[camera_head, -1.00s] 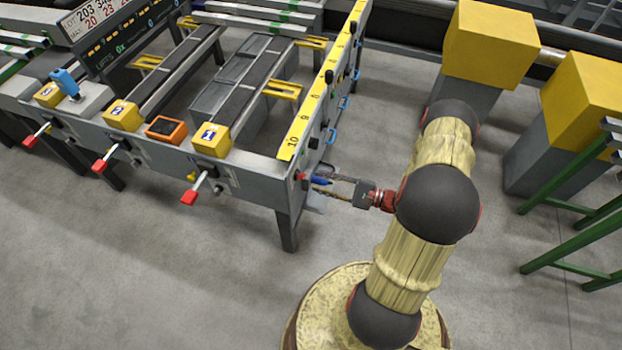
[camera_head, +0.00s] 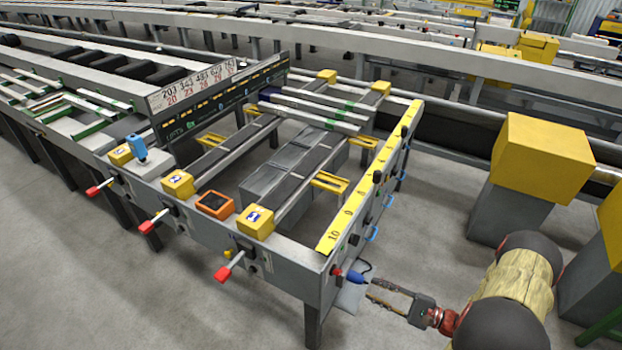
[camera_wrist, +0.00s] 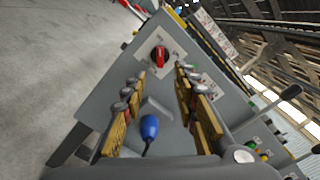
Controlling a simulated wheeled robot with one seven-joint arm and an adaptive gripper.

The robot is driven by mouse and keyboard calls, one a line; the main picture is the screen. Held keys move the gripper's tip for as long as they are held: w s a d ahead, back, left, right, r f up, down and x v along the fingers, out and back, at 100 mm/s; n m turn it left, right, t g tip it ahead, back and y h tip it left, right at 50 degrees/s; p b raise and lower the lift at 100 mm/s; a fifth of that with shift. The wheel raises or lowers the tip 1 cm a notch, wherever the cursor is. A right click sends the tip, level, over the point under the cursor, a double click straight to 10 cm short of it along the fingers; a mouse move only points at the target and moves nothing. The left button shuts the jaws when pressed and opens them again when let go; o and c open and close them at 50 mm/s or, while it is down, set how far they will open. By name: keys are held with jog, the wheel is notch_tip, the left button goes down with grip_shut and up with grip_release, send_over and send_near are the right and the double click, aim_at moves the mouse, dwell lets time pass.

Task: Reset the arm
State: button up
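My gripper (camera_head: 371,290) is beside the right end panel of the runout table (camera_head: 285,275). In the wrist view my gripper (camera_wrist: 161,77) has its two fingers apart, with nothing held between them. A blue plug-like piece (camera_wrist: 149,127) on a dark cable shows between the fingers, nearer the camera's lower edge; it also shows by the panel in the head view (camera_head: 357,277). A red rotary switch (camera_wrist: 160,57) on a pale plate is on the grey panel beyond the fingertips. Whether the fingers touch the panel cannot be told.
Levers with red handles (camera_head: 222,274) stick out along the table's front. A yellow numbered rail (camera_head: 372,182) runs along its right edge. Open floor lies in front of the table.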

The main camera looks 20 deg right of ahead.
jog(key=s+a+f+g+y, duration=0.1)
jog(key=s+a+f+g, duration=0.25)
jog(key=s+a, duration=0.25)
jog(key=s+a+r+n+g+h, duration=0.1)
jog(key=s+a+r+n+g, duration=0.1)
jog(key=s+r+n+g, duration=0.45)
notch_tip(320, 180, up, 21)
jog(key=w+a+n+g+h, duration=0.2)
jog(key=a+n+g+h, duration=0.15)
jog(key=n+h, duration=0.5)
jog(key=a+r+n+t+h+p, duration=0.1)
jog(key=a+r+n+t, duration=0.3)
jog(key=a+r, duration=0.5)
jog(key=shift+a+r+t+h, duration=0.45)
jog(key=shift+r+h, duration=0.3)
jog(key=shift+r, duration=1.6)
